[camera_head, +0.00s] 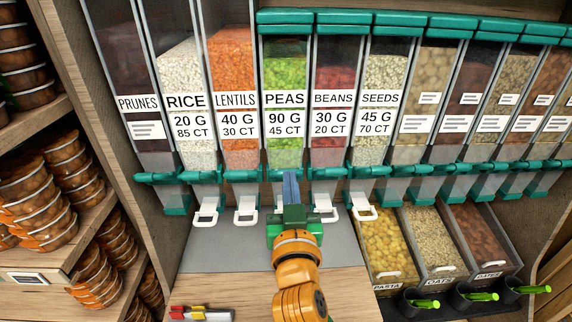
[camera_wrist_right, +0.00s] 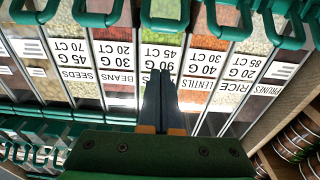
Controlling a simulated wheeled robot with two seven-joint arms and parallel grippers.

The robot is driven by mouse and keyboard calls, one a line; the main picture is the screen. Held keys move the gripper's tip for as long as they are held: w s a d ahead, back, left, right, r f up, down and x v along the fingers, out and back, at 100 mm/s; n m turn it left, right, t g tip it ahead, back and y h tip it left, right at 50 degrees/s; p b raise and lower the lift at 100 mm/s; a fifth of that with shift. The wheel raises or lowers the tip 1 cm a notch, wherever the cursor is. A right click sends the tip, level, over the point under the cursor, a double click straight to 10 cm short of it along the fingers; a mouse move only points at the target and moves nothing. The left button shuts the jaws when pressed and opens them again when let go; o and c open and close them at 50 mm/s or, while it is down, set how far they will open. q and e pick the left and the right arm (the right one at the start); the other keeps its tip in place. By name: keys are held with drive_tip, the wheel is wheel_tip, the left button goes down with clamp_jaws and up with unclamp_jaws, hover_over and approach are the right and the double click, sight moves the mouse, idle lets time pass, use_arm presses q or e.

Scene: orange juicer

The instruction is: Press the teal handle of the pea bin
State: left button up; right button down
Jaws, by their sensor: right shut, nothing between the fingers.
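The pea bin (camera_head: 285,75) is a clear dispenser of green peas labelled PEAS, 90 G, 45 CT, between the lentil and bean bins. In the wrist view its label (camera_wrist_right: 162,54) appears upside down. Its teal handle (camera_wrist_right: 165,22) shows there as a loop at the top. In the head view my right gripper hides much of the handle area below the peas. My right gripper (camera_head: 290,176) is shut and empty, with its dark fingers (camera_wrist_right: 160,78) pointing at the lower front of the pea bin. I cannot tell whether they touch it. My left gripper is not in view.
The lentil bin (camera_head: 234,75) and bean bin (camera_head: 335,80) flank the pea bin closely, with similar teal handles. White pull loops (camera_head: 245,214) hang below. Open crates, including a pasta crate (camera_head: 388,240), stand lower right. Jars (camera_head: 30,190) fill the left shelves.

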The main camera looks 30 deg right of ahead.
approach(287, 152)
drive_tip(key=w+r, duration=0.1)
drive_tip(key=w+d+r, duration=0.1)
drive_tip(key=r, duration=0.1)
drive_tip(key=w+d+r, duration=0.1)
drive_tip(key=shift+w+r, duration=0.25)
drive_tip(key=shift+w, duration=0.15)
drive_tip(key=f+b, duration=0.2)
drive_tip(key=s+f+b, duration=0.1)
drive_tip(key=shift+a+f, duration=0.1)
drive_tip(key=shift+a, duration=0.2)
drive_tip(key=shift+s+a+f, duration=0.1)
drive_tip(key=shift+s+a, duration=0.1)
drive_tip(key=shift+s, duration=0.05)
